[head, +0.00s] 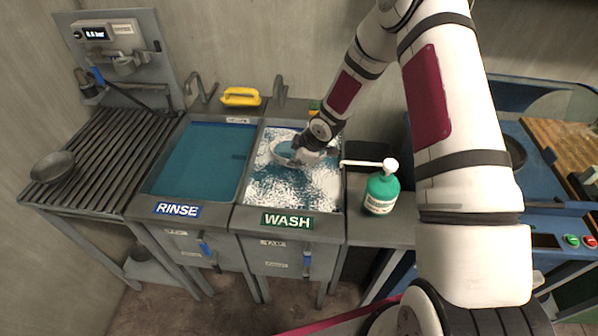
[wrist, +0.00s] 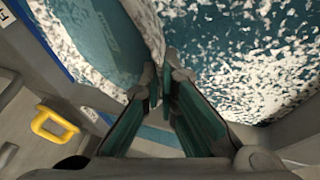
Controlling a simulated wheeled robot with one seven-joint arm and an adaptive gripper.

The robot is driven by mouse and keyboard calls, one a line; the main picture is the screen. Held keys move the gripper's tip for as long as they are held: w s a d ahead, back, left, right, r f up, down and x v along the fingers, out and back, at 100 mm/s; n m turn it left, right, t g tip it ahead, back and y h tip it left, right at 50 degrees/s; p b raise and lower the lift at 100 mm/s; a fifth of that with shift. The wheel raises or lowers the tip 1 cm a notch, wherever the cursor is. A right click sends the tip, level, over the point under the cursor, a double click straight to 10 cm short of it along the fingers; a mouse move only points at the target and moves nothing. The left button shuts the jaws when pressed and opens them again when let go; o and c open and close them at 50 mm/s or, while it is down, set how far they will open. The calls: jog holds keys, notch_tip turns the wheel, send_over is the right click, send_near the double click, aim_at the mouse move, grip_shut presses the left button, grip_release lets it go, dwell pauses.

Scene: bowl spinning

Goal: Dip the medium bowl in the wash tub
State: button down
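The wash tub (head: 288,219) is filled with teal water and white foam. A grey bowl (head: 281,158) is in the tub near its back left, tilted and low at the foamy surface. My gripper (head: 301,158) is at the bowl's right side. In the wrist view my gripper (wrist: 164,85) has its fingertips close together on the bowl's rim (wrist: 150,28), and teal shows inside the bowl. How deep the bowl sits is hard to tell.
The rinse tub (head: 176,209) with clear teal water is left of the wash tub. Another bowl (head: 52,166) lies on the slatted rack (head: 95,150). A green soap dispenser (head: 381,190) stands right of the wash tub. A yellow brush-like item (head: 241,97) sits behind the tubs.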

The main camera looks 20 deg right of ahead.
jog(key=shift+r+p, duration=0.65)
jog(key=shift+r, duration=4.45)
